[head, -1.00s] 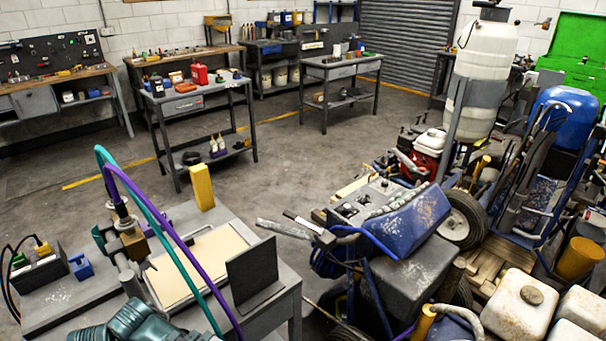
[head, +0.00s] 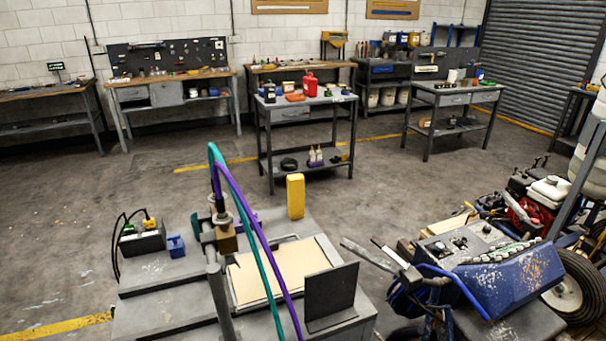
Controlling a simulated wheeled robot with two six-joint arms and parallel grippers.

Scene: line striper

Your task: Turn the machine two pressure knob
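A blue machine (head: 510,279) with a control panel (head: 470,241) on top stands at the lower right. Small dark knobs (head: 460,242) and a row of fittings show on the panel. I cannot read any label, so I cannot tell which machine is number two or which knob is for pressure. A spray rig (head: 222,232) with a teal hose (head: 243,215) and a purple hose (head: 263,237) stands on the near grey bench (head: 160,310). Neither of my grippers is in view.
A yellow block (head: 295,196), a pale board (head: 280,270), a dark upright plate (head: 331,294) and a small blue object (head: 176,246) are on the near bench. A wheel (head: 578,287) stands at right. The floor (head: 390,190) between the near bench and the back tables is open.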

